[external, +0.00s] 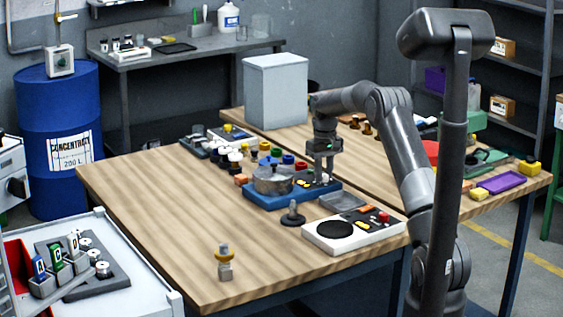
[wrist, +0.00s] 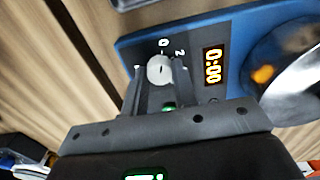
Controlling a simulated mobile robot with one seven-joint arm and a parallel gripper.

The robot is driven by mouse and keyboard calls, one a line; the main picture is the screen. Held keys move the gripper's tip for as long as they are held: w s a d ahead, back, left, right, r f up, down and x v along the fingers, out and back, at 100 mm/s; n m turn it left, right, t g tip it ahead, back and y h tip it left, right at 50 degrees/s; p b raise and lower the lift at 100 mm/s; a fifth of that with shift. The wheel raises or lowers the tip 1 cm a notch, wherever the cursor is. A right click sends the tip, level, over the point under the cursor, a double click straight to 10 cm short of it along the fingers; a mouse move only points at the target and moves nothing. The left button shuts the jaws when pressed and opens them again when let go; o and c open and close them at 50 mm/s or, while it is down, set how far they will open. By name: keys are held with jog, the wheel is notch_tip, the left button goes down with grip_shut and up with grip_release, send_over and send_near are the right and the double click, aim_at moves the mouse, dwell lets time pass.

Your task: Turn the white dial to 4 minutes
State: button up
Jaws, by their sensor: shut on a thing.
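The white dial (wrist: 160,69) sits on the blue device (wrist: 140,38) in the wrist view, with a 0 and a 2 printed beside it. A shiny metal pot (wrist: 285,70) is on the same device. My gripper (wrist: 158,80) has its fingers on both sides of the dial and is shut on it. In the external view my gripper (external: 322,178) points down at the right end of the blue device (external: 262,201); I cannot make out the dial there.
A white panel with a black disc (external: 334,230) and red button lies right of the device. A dark round-based knob (external: 292,215) stands in front. Several small coloured items lie behind it, and a grey box (external: 275,90) stands farther back. The table's left front (external: 170,210) is mostly clear.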

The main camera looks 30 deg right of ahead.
jog(key=shift+m, duration=0.4)
jog(key=m, duration=0.3)
jog(key=shift+m, duration=0.3)
jog(key=m, duration=0.4)
jog(key=shift+m, duration=0.3)
jog(key=m, duration=0.4)
jog(key=shift+m, duration=2.4)
jog(key=o, duration=1)
